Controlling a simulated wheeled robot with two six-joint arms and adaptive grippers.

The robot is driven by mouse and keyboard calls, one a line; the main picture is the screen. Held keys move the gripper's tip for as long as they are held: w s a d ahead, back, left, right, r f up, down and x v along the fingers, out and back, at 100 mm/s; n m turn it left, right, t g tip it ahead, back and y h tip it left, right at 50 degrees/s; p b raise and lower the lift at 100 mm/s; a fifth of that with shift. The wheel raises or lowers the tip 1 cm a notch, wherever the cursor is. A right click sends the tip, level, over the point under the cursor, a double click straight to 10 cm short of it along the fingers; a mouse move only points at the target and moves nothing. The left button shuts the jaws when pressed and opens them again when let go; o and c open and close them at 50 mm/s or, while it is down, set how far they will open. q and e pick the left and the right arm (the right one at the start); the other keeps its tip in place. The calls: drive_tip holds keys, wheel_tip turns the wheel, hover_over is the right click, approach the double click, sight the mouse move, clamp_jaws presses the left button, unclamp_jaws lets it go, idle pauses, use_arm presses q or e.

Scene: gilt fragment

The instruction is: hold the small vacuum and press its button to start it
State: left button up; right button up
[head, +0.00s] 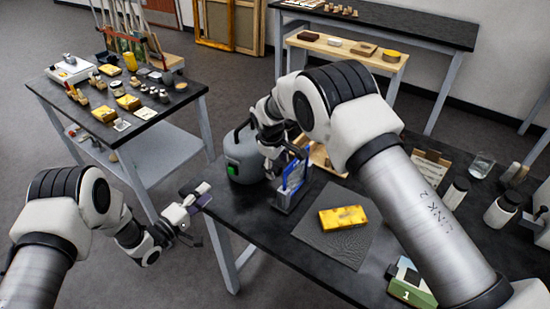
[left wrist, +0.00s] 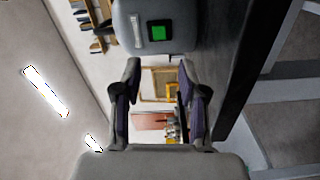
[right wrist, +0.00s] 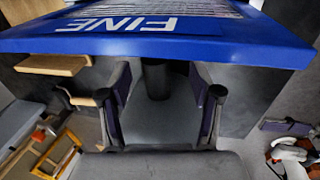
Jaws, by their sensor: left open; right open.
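The small vacuum is a grey canister (head: 241,157) with a dark handle, standing upright at the table's far left corner. Its green button (head: 232,170) faces left. In the left wrist view the vacuum's body (left wrist: 185,20) and button (left wrist: 158,33) show at the top, beyond the fingertips. My left gripper (head: 203,196) is open and empty, off the table's left edge, apart from the vacuum. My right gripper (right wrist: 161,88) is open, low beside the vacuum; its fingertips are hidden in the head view. A dark post and grey surface show between its fingers; whether they touch is unclear.
A blue box (head: 293,178) marked FINE in the right wrist view (right wrist: 150,30) stands in a dark holder close to my right gripper. A yellow block (head: 342,217) lies on a grey mat (head: 335,245). Jars (head: 456,190) stand to the right.

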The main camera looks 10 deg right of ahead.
sight(278, 171)
drive_tip(key=f, duration=0.4)
drive_tip(key=shift+w+d, duration=0.3)
clamp_jaws()
use_arm(q)
clamp_jaws()
use_arm(e)
drive_tip(key=shift+s, duration=0.1)
idle(0.6)
